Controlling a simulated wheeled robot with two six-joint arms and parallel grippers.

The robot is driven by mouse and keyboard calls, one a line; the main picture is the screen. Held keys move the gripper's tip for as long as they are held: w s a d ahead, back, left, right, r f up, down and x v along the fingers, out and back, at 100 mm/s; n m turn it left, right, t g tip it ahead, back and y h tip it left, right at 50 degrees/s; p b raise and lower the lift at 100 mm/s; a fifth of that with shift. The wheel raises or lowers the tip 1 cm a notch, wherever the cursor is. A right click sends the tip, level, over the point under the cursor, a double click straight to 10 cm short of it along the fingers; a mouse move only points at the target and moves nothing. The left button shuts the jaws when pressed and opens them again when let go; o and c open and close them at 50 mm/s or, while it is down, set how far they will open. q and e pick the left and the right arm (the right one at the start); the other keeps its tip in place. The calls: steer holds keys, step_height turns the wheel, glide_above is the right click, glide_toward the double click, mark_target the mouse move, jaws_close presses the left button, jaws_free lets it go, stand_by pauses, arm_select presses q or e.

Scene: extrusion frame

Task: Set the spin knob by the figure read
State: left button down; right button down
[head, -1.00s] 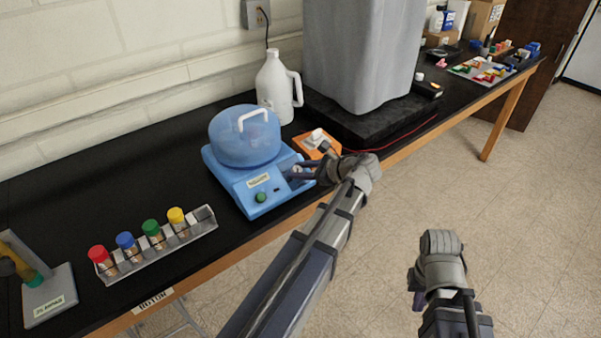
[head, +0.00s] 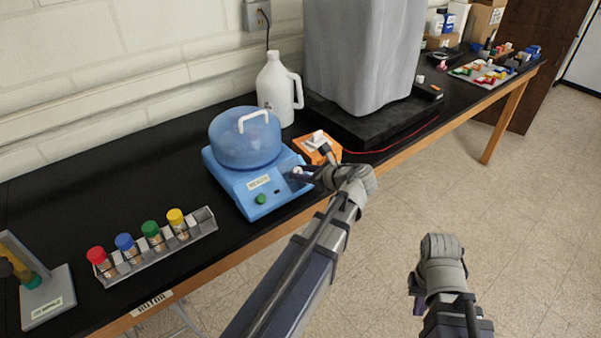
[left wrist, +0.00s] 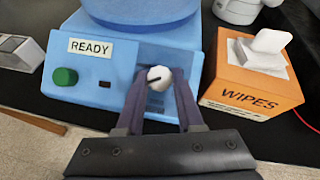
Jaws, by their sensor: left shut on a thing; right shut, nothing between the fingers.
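The blue centrifuge (head: 227,178) stands on the black bench with its domed lid (head: 245,140) down. In the left wrist view its front shows a label reading READY (left wrist: 92,47), a green button (left wrist: 65,77) and a white spin knob (left wrist: 158,78) with a dark pointer line slanting toward the upper right. My left gripper (left wrist: 160,84) is shut on the knob, one dark finger on each side; it also shows at the machine's front right in the head view (head: 296,172). My right gripper (head: 418,298) is shut and empty over the floor, away from the bench.
An orange WIPES box (left wrist: 252,88) stands close to the right of the knob. A rack (head: 160,250) of tubes with red, blue, green and yellow caps is left of the machine.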

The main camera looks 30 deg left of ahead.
arm_select(q)
steer(key=c, duration=0.5)
jaws_free()
steer(key=shift+c, duration=0.2)
steer(key=p+v, duration=0.3)
steer(key=v, duration=0.5)
steer(key=shift+f, duration=0.1)
